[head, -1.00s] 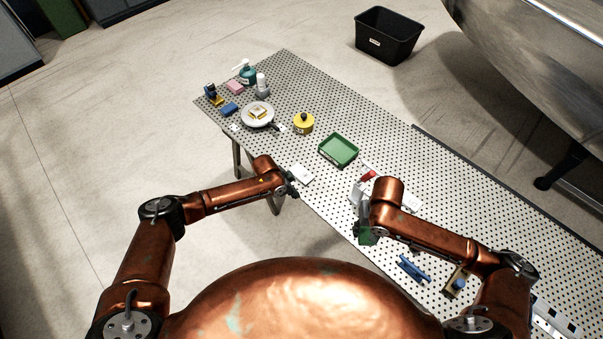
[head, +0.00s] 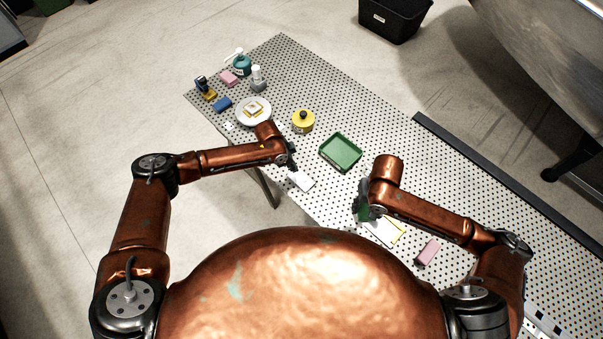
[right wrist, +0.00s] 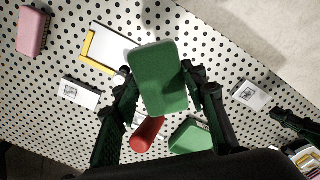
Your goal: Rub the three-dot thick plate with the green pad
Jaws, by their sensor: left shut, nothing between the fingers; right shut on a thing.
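My right gripper (right wrist: 165,100) is shut on the green pad (right wrist: 158,78), held above the table in the right wrist view. In the head view, the right gripper (head: 362,210) is over the table beside a white plate with a yellow edge (head: 385,232). That yellow-edged plate also shows in the right wrist view (right wrist: 102,50). Smaller white plates with dark marks lie left (right wrist: 80,92) and right (right wrist: 250,95) of the pad. Their dots are too small to count, so I cannot tell which is the three-dot thick plate. My left gripper (head: 291,160) is shut and empty, near a white plate (head: 301,180).
A green tray (head: 340,152) and yellow pot (head: 303,121) stand mid-table. A round dish (head: 253,112), bottles and blocks sit at the far left. A pink block (head: 428,252) lies near the right arm. A red handle (right wrist: 146,133) is below the pad.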

